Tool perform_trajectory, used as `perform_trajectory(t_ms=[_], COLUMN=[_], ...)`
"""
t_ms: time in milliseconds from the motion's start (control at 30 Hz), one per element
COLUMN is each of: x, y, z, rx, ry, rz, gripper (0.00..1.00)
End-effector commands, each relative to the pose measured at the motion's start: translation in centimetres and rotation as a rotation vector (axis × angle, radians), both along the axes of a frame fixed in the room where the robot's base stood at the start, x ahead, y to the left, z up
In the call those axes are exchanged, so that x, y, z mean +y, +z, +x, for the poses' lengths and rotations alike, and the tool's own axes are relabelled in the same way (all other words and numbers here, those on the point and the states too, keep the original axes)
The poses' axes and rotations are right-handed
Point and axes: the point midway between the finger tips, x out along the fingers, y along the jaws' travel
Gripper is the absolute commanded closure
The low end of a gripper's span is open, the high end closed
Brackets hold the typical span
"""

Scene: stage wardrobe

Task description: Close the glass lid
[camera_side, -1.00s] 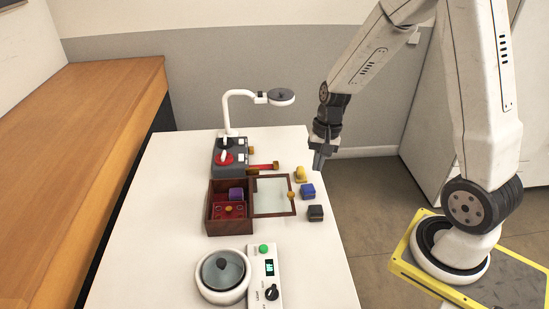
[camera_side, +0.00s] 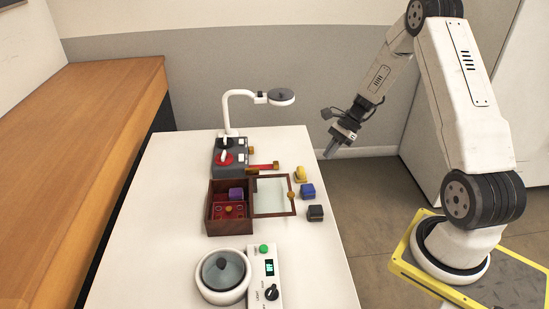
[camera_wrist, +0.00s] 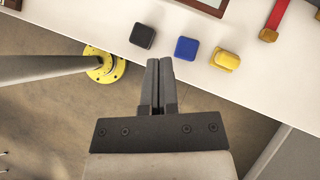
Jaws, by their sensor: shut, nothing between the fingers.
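The glass lid (camera_side: 271,197) has a dark brown frame and a clear pane. It lies folded open, roughly flat, to the right of the wooden box (camera_side: 228,225) on the white table. A small orange-brown knob (camera_side: 291,195) sits at its right edge. In the wrist view only a corner of the lid's frame (camera_wrist: 208,6) shows at the top edge. My gripper (camera_side: 330,154) is shut and empty, in the air off the table's right edge, apart from the lid. It also shows in the wrist view (camera_wrist: 159,62).
A black block (camera_side: 315,213), a blue block (camera_side: 307,191) and a yellow piece (camera_side: 300,174) stand right of the lid. The box holds a purple block (camera_side: 236,194). A grey device with a lamp (camera_side: 281,97) stands behind; a lidded pot (camera_side: 222,277) and control panel (camera_side: 266,280) are in front.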

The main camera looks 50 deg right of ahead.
Motion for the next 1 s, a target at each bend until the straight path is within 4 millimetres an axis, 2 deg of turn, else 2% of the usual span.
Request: perform_trajectory(t_ms=[267, 833, 1000], x=[1.2, 6.3, 8.3], y=[-1.5, -8.0, -8.2], z=[0.3, 1.9, 2.6], rx=[0.002, 0.004, 0.000], ry=[0.004, 0.005, 0.005], rz=[0.001, 0.000, -0.001], gripper=[1.00, 1.00, 1.00])
